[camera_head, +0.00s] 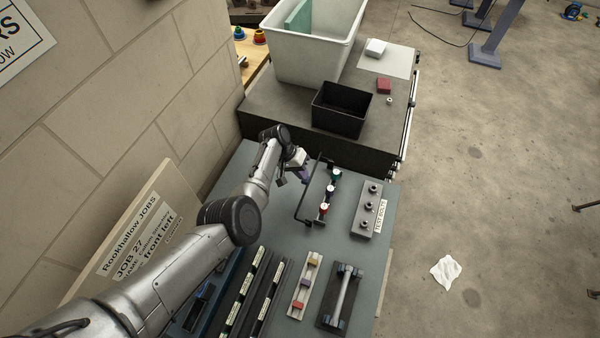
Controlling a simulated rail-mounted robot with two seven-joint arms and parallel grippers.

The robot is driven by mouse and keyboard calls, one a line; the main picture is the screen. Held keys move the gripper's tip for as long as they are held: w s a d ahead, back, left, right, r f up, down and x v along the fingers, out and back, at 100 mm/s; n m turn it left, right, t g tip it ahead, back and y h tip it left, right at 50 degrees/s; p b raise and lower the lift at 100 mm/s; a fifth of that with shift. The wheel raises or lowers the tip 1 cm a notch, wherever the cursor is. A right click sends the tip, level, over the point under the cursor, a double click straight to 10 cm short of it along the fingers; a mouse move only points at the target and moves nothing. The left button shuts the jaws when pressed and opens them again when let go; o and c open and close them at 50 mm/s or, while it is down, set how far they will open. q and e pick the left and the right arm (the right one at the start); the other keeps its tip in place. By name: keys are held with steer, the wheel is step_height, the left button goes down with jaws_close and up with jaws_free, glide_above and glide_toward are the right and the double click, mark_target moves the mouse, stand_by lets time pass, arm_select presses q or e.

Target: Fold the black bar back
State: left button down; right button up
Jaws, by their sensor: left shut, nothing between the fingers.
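The black bar (308,188) is a thin bent rod, standing out to the left of a short row of small parts with green, white and red on them (331,191). Its ends reach toward the two ends of that row. My left gripper (304,178) comes in from the left and is shut and empty. Its fingertips are close to the upper part of the bar; I cannot tell whether they touch it. My right gripper is not in view.
A grey block with several bolts (367,209) lies to the right on the table. Labelled rails (255,293), a tray with coloured pieces (306,286) and a metal-rod fixture (341,296) lie nearer. A black bin (341,109) and a white tub (310,45) stand beyond.

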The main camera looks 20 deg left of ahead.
arm_select(q)
steer(key=shift+a+f, duration=0.15)
steer(key=shift+f, duration=0.05)
steer(key=shift+r, duration=0.1)
steer(key=d+r+p+v, duration=0.1)
steer(key=p+v, duration=0.4)
steer(key=v, duration=0.8)
steer(key=shift+d, duration=0.25)
steer(key=shift+w, duration=0.1)
